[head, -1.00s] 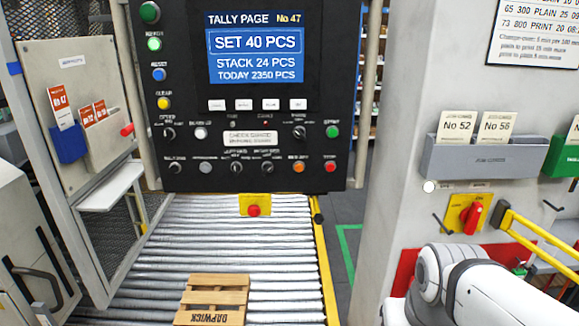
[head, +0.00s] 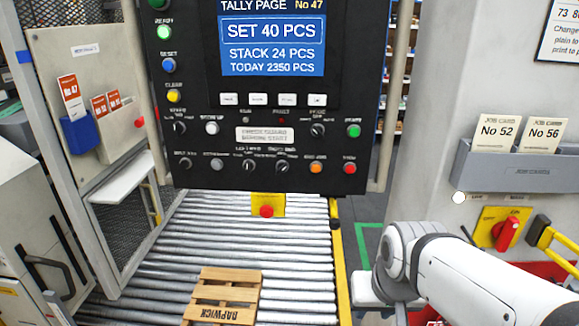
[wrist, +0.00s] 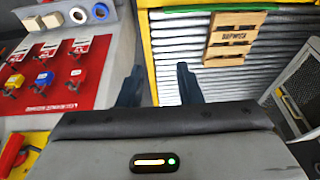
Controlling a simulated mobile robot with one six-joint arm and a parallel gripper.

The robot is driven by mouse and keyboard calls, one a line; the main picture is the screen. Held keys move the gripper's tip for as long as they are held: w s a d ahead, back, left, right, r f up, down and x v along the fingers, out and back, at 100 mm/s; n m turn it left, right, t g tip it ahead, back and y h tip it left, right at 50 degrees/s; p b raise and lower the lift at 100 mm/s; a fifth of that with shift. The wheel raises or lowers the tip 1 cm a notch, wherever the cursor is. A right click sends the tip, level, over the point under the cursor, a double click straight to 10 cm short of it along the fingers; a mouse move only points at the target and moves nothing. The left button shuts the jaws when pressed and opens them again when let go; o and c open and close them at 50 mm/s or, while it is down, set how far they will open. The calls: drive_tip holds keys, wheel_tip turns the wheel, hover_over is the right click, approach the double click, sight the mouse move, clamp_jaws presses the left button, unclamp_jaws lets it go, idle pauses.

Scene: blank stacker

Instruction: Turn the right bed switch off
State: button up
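The black control panel (head: 345,120) stands ahead in the head view. Its bottom row holds two black rotary knobs side by side, a left one (head: 249,165) and a right one (head: 282,166), each under a small label too blurred to read surely. The right knob appears to be the right bed switch; its exact setting is too small to tell. My gripper (wrist: 159,84) shows in the wrist view with its two dark fingers apart and nothing between them. It points down toward the floor and rollers, away from the panel. In the head view its fingers are hidden.
Below the panel are a roller conveyor (head: 180,260), a wooden pallet (head: 228,291) and a yellow box with a red button (head: 267,205). At right are a grey card holder (head: 520,165) and a red rotary switch (head: 506,233). A red board (wrist: 80,85) with padlocks shows in the wrist view.

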drive_tip(key=w+a+r+m+t+y, duration=0.1)
drive_tip(key=w+a+t, duration=0.2)
drive_tip(key=w+a, duration=0.3)
drive_tip(key=w+a+r+m+t+y, duration=0.1)
drive_tip(key=w+a+r+t+y, duration=0.2)
drive_tip(key=w, duration=0.6)
drive_tip(key=m+t+h, duration=0.5)
drive_tip(key=m+t, duration=0.2)
drive_tip(key=t, duration=0.2)
approach(281, 171)
drive_tip(key=w, duration=0.4)
drive_tip(key=w+p, duration=0.1)
drive_tip(key=w, duration=0.3)
drive_tip(key=shift+w+d+r, duration=0.1)
drive_tip(key=shift+w+r, duration=0.1)
drive_tip(key=shift+w, duration=0.1)
